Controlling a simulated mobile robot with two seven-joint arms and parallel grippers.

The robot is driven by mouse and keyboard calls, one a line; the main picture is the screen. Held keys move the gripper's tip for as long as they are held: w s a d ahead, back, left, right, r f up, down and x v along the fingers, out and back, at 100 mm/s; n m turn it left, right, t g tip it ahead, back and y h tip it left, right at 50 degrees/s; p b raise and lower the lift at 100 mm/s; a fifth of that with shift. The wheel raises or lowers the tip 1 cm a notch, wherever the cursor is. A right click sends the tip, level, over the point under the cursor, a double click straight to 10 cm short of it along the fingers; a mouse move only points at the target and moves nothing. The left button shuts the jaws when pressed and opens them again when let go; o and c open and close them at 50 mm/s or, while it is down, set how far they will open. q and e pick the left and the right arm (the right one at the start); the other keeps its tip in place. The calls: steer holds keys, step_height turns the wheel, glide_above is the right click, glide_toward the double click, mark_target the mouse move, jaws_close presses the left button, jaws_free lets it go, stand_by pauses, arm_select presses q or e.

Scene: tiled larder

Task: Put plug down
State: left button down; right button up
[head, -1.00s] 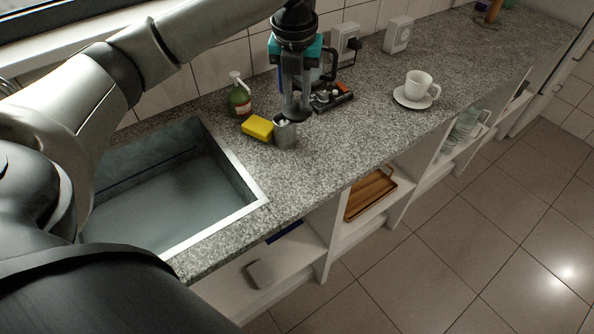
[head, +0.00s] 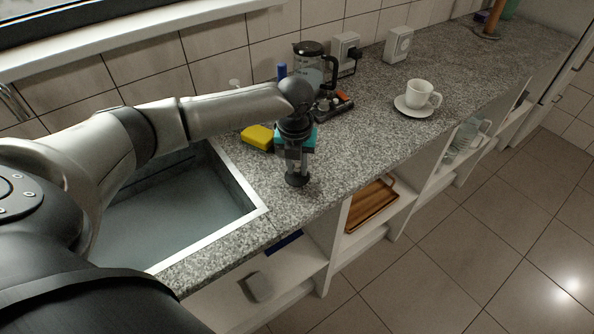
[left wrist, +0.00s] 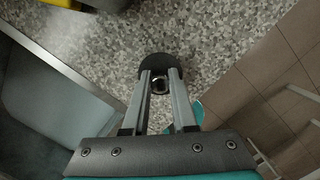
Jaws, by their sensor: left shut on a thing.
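The plug (head: 297,180) is a dark round disc with a small metal knob. My left gripper (head: 296,165) is shut on it, pointing down, above the strip of speckled grey counter (head: 335,175) to the right of the sink. In the left wrist view the plug (left wrist: 160,68) sits between the two fingertips (left wrist: 160,84), with bare counter around it. I cannot tell whether the plug touches the counter. My right gripper is not in view.
The sink (head: 262,210) lies to the left. A white cup (head: 419,92) on a saucer stands further right. The counter's front edge is close, with shelves below.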

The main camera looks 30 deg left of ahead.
mark_target(296, 182)
arm_select(q)
steer(key=shift+f, duration=0.85)
steer(key=c, duration=0.7)
jaws_free()
steer(key=shift+f, duration=0.15)
steer(key=r, duration=0.4)
steer(key=s+r+p, duration=0.1)
steer(key=r, duration=0.7)
steer(key=shift+s+d+r+p, duration=0.15)
steer(key=shift+s+d+p, duration=0.2)
